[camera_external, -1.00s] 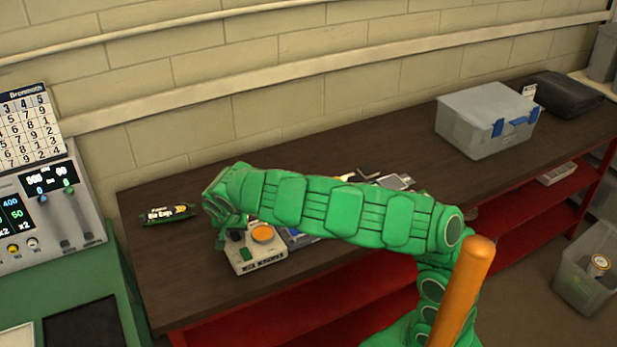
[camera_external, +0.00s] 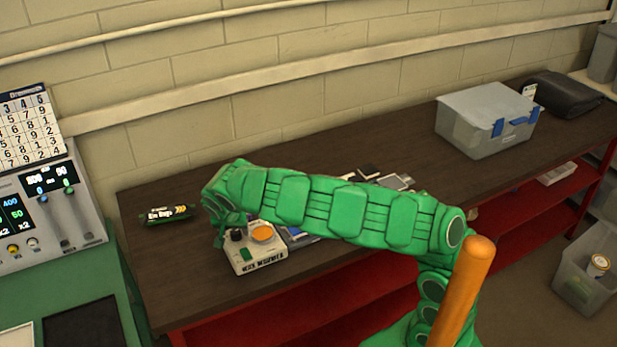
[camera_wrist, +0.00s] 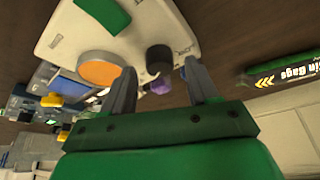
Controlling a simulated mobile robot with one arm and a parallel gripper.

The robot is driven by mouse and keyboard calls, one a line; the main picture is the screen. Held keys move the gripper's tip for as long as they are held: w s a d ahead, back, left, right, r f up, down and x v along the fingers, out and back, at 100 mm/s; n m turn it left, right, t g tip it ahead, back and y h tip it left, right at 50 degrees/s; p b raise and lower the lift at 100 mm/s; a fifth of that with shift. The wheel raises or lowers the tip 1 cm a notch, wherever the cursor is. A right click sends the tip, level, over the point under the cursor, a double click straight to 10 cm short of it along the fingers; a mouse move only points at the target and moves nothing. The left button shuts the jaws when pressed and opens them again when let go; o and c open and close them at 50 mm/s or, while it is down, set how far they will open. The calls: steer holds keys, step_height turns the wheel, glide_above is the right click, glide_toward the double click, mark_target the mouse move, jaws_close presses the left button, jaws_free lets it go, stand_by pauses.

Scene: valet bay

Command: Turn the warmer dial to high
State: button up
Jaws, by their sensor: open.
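The warmer (camera_external: 255,262) is a small cream box near the bench's front edge, with an orange disc (camera_external: 262,233), a green switch (camera_external: 246,254) and a black dial (camera_external: 237,235). In the wrist view the warmer (camera_wrist: 150,22) fills the top, with its orange disc (camera_wrist: 100,69) left of the black dial (camera_wrist: 159,58). My gripper (camera_wrist: 159,68) is open and empty, its fingers on either side of the dial in the picture; I cannot tell if they touch it. In the external view my gripper (camera_external: 226,220) is beside the warmer, partly hidden by my wrist. The dial's setting is unreadable.
A black packet (camera_external: 168,215) lies left of the warmer. Small items (camera_external: 390,182) lie right of it, partly behind my arm. A grey lidded bin (camera_external: 487,125) stands farther right. A console (camera_external: 45,215) stands at the left. The bench's front left is clear.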

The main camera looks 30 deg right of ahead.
steer(key=v, duration=0.6)
steer(key=shift+r, duration=0.2)
steer(key=s+d+r+m+g, duration=0.15)
steer(key=s+d, duration=0.25)
steer(key=d, duration=0.9)
steer(key=s+d+r+n+g, duration=0.1)
steer(key=s+d+g, duration=0.25)
steer(key=d, duration=0.95)
steer(key=s+d+n+y, duration=0.1)
steer(key=s+d+n, duration=0.2)
steer(key=s, duration=0.9)
steer(key=s+d+r+n+y, duration=0.1)
steer(key=s+d+n, duration=0.2)
steer(key=s, duration=1)
steer(key=shift+s+d+r+g, duration=0.25)
steer(key=shift+d+g, duration=0.15)
steer(key=shift+d, duration=1.25)
